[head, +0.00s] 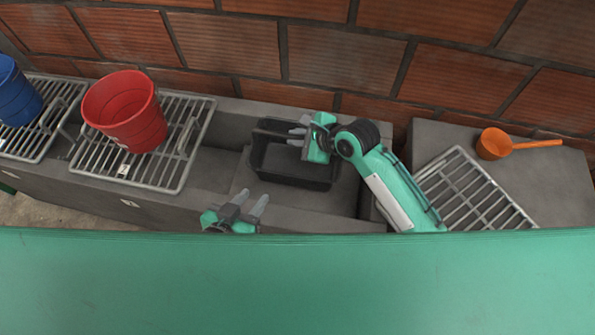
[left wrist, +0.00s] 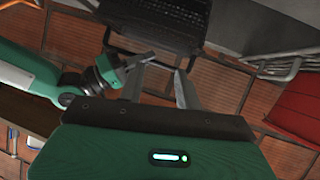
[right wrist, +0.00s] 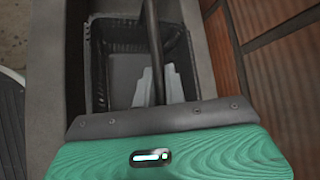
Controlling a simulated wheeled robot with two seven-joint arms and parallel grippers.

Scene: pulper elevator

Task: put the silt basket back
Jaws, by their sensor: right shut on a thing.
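The black silt basket (head: 292,180) is in or just above the grey concrete channel in the head view, roughly level. I cannot tell whether its underside touches the channel floor. My right gripper (head: 299,131) is shut on the basket's dark handle bar (right wrist: 152,40), which runs between the fingers in the right wrist view. The basket's inside (right wrist: 125,75) looks empty there. My left gripper (head: 249,206) is open and empty in front of the basket, apart from it. The basket (left wrist: 165,18) also shows at the top of the left wrist view.
A red bucket (head: 130,112) stands on a metal grate (head: 170,180) at the left, with a blue bucket (head: 15,95) beyond it. Another grate (head: 475,195) and an orange scoop (head: 494,144) lie on the right ledge. A brick wall (head: 340,60) closes off the back.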

